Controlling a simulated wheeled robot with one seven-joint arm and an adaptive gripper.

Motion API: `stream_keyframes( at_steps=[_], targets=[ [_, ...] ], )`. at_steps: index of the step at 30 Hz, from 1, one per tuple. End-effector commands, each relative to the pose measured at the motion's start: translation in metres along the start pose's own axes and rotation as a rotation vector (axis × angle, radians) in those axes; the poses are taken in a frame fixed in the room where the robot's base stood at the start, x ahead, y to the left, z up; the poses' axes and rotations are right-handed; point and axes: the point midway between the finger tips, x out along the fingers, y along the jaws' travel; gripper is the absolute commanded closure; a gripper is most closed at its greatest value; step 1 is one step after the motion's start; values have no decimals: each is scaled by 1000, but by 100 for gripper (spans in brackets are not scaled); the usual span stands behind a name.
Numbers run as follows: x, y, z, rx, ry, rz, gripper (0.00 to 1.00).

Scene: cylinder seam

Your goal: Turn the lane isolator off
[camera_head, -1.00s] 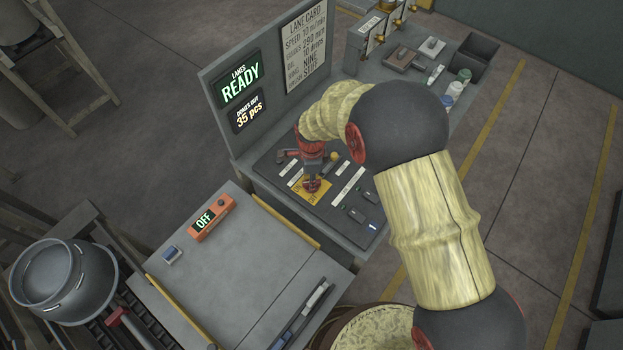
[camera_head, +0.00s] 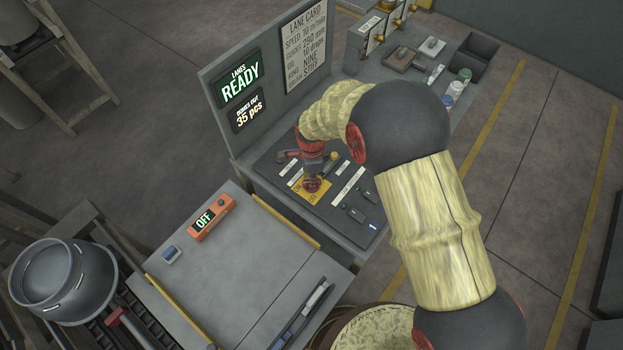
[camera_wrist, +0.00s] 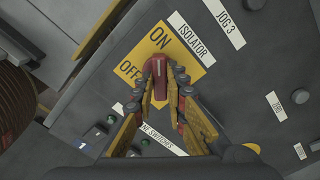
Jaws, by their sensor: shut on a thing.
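The lane isolator is a red handle (camera_wrist: 160,78) on a yellow plate (camera_wrist: 187,68) marked ON and OFF. In the wrist view the handle's far end lies just below the word ON, with OFF to its left. My gripper (camera_wrist: 161,72) is shut on the handle, one finger on each side. In the head view my gripper (camera_head: 313,182) is down at the yellow plate (camera_head: 299,190) on the console and hides most of the handle.
White label strips and small switches (camera_head: 354,213) surround the plate on the console. A display panel (camera_head: 240,84) reading READY stands behind. An orange box (camera_head: 211,217) reading OFF sits on the bench in front. A steel pot (camera_head: 64,282) is at lower left.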

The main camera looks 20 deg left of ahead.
Motion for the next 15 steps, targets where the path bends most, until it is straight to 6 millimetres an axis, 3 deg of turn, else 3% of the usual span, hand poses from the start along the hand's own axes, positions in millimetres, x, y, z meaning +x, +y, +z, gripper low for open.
stream_keyframes(
  at_steps=[15],
  targets=[
    [1,-1,0,-422,0,-1,100]
  ],
)
